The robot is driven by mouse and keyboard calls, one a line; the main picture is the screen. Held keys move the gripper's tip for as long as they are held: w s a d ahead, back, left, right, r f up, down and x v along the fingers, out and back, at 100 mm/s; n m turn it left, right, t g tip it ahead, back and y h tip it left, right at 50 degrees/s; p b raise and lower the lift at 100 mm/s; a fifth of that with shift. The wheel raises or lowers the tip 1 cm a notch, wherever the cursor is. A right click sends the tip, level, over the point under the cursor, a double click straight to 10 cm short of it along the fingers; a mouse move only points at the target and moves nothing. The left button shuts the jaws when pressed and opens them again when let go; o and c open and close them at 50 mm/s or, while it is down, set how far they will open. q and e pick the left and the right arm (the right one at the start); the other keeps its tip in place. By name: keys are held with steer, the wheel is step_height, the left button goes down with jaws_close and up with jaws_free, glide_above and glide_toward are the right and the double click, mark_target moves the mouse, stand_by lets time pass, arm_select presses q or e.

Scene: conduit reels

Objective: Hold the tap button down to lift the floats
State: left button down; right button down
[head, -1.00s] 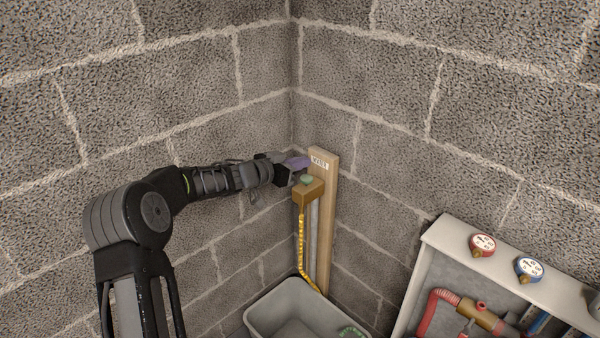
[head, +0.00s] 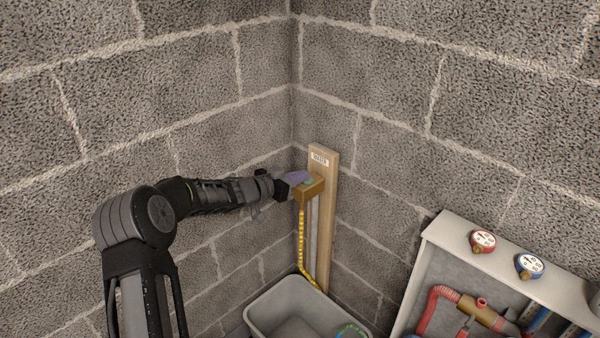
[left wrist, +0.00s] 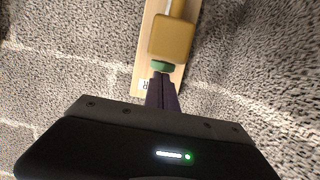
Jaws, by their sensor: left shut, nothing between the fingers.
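The brass tap (head: 311,189) is mounted on an upright wooden board (head: 329,220) in the corner, and it also shows in the left wrist view (left wrist: 171,38). Its green button (head: 306,182) is on top, and the button shows in the left wrist view (left wrist: 162,66). My left gripper (head: 297,178) is shut and empty, its purple fingertips at the button. In the left wrist view the fingertips (left wrist: 161,80) meet the button's edge; I cannot tell whether it is pressed down. The floats are not clearly visible. My right gripper is not in view.
A yellow tube (head: 301,235) hangs from the tap toward a grey tub (head: 265,312) with a green-blue coil (head: 350,332) at its right edge. A pale box (head: 425,270) with red and blue gauges and pipes stands at the right. Block walls meet behind the board.

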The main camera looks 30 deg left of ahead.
arm_select(q)
steer(key=shift+s+f, duration=0.15)
steer(key=shift+f, duration=0.4)
stand_by(1.0)
steer(key=shift+s, duration=0.1)
stand_by(1.1)
steer(key=r+b+v, duration=0.1)
steer(key=v, duration=0.6)
steer(key=shift+s+a, duration=0.1)
steer(key=shift+s, duration=0.05)
stand_by(0.4)
